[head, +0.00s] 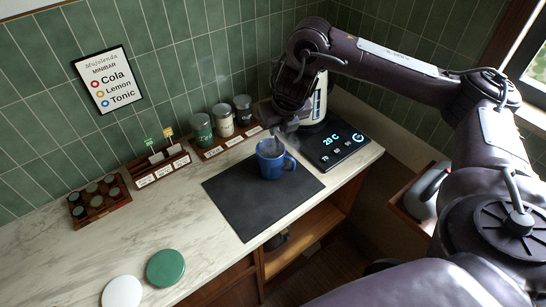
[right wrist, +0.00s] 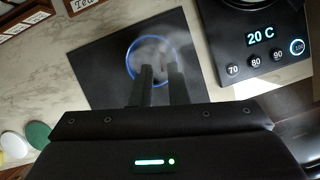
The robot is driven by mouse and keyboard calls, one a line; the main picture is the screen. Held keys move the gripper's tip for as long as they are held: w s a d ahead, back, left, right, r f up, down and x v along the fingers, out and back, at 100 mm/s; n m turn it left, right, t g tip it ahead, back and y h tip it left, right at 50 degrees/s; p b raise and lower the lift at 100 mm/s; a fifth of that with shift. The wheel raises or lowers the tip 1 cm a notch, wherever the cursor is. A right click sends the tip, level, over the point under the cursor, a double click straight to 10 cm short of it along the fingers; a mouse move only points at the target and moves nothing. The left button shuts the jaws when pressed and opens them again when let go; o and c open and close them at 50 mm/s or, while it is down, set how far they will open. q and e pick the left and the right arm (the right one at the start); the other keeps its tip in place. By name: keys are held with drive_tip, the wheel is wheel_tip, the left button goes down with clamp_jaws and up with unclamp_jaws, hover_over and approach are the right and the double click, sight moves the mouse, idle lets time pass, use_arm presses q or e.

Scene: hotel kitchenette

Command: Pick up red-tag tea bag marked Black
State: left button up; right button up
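No red-tag tea bag can be made out in either view. A wooden tea holder (head: 160,170) on the counter has white labels, with a green tag (head: 149,141) and a yellow tag (head: 168,132) standing up from it. My right gripper (head: 277,136) points down over a steaming blue mug (head: 271,167) on a dark mat. In the right wrist view its two fingers (right wrist: 159,85) are a little apart over the mug's blue rim (right wrist: 128,58). I make out nothing held between them. My left gripper is out of view.
A kettle (head: 317,103) stands behind the mug, by a heating panel (head: 335,142) reading 20 C. Several canisters (head: 222,121) stand at the wall. A capsule rack (head: 98,200), a green disc (head: 165,268) and a white disc (head: 122,292) lie left. The dark mat (head: 240,212) is otherwise bare.

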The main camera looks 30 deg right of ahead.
sight(277, 144)
drive_tip(key=b+x, duration=0.1)
drive_tip(key=x, duration=0.2)
drive_tip(key=s+b+x, duration=0.1)
drive_tip(key=b+x, duration=0.1)
drive_tip(key=x, duration=0.1)
drive_tip(key=shift+f, duration=0.5)
drive_tip(key=shift+w+d+f, duration=0.1)
drive_tip(key=shift+w+f, duration=0.05)
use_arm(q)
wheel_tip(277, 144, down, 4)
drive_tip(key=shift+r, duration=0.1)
use_arm(e)
clamp_jaws()
